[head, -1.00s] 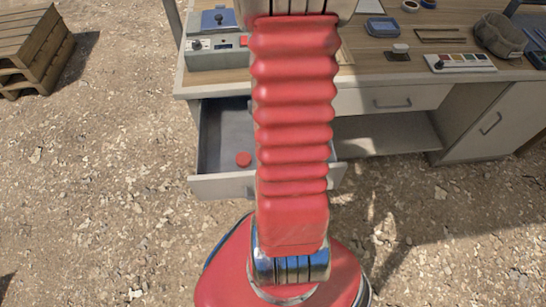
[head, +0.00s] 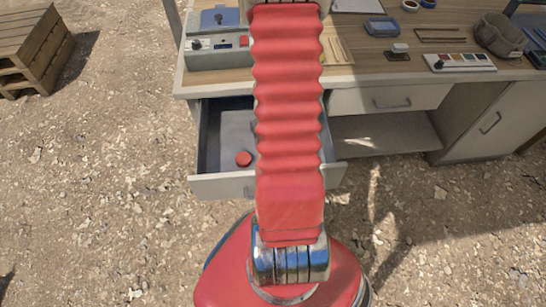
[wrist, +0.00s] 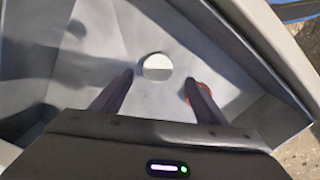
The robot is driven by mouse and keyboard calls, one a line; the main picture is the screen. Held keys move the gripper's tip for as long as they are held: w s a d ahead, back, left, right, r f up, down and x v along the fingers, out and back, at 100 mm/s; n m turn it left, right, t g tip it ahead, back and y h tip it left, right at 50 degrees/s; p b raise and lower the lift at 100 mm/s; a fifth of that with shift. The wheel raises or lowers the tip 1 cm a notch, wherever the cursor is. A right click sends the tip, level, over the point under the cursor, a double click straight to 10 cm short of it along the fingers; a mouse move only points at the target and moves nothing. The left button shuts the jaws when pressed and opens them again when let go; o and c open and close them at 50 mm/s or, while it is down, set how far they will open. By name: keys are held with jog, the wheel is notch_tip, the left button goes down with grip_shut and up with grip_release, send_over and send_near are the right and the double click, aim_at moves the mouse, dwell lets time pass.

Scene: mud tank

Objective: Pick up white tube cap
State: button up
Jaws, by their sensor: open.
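A small round white cap (wrist: 157,67) lies on the grey drawer floor in the wrist view. My gripper (wrist: 159,78) is open above the drawer, its two dark fingers on either side of the cap in the picture. I cannot tell how high the fingertips are above it. A red round object (head: 243,158) lies in the open drawer in the head view. In the wrist view it shows partly behind the right finger (wrist: 212,90). The white cap is hidden behind my arm in the head view.
The drawer (head: 222,188) stands open under the workbench, its walls around my gripper. Wooden pallets (head: 32,50) stand at far left on gravel.

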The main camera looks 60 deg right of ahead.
jog(key=shift+s+d+f, duration=0.1)
jog(key=shift+f, duration=1.2)
jog(key=shift+s+d+f, duration=0.1)
jog(key=shift+f, duration=1.2)
jog(key=shift+c, duration=0.2)
jog(key=c, duration=1.1)
